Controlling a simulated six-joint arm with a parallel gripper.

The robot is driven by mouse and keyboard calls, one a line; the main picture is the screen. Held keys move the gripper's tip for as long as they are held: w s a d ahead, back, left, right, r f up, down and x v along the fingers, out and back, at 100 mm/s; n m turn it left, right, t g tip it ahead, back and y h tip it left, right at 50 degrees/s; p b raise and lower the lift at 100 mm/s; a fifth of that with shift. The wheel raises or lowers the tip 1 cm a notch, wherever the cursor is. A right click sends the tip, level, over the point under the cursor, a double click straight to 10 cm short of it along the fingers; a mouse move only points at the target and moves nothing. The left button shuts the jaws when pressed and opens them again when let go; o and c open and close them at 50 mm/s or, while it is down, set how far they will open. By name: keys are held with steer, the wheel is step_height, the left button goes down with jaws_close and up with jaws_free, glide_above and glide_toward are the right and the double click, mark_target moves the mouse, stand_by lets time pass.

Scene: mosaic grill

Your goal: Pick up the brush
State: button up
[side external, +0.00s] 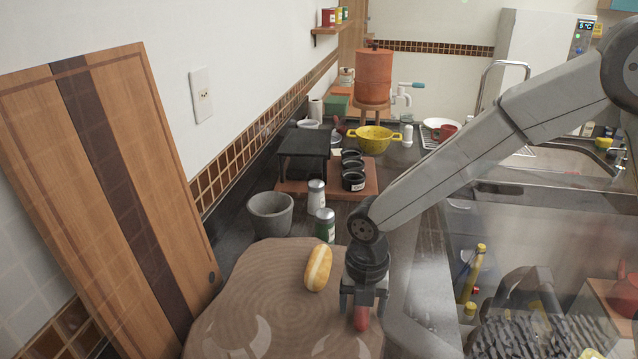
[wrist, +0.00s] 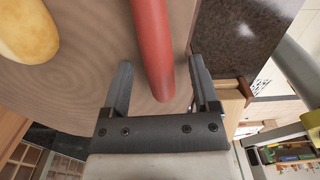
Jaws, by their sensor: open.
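My gripper (side external: 363,308) is open, pointing down over the right part of the round wooden board (side external: 240,295). A long, smooth red item with a rounded end, like a sausage (side external: 361,319), is below it. In the wrist view the red item (wrist: 152,45) appears between the two spread fingers (wrist: 160,70), with a gap on each side; I cannot tell its height relative to the fingertips. Its far end is cut off by the frame. I cannot make out a brush with certainty in either view.
A bread roll (side external: 318,268) lies on the board left of my gripper. Two shakers (side external: 316,198) (side external: 325,225) and a grey mortar (side external: 270,214) stand behind it. A tall striped board (side external: 110,190) leans on the left wall. A yellow item (side external: 473,272) is at right.

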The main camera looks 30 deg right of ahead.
stand_by(0.3)
jaws_close()
steer(key=shift+r, duration=0.15)
steer(key=shift+r, duration=0.4)
step_height(320, 180, up, 3)
steer(key=shift+s+f, duration=0.15)
steer(key=shift+f, duration=0.05)
steer(key=s+d+r, duration=0.4)
steer(key=s+r, duration=0.5)
steer(key=s, duration=0.4)
steer(key=shift+d+r, duration=0.15)
stand_by(0.4)
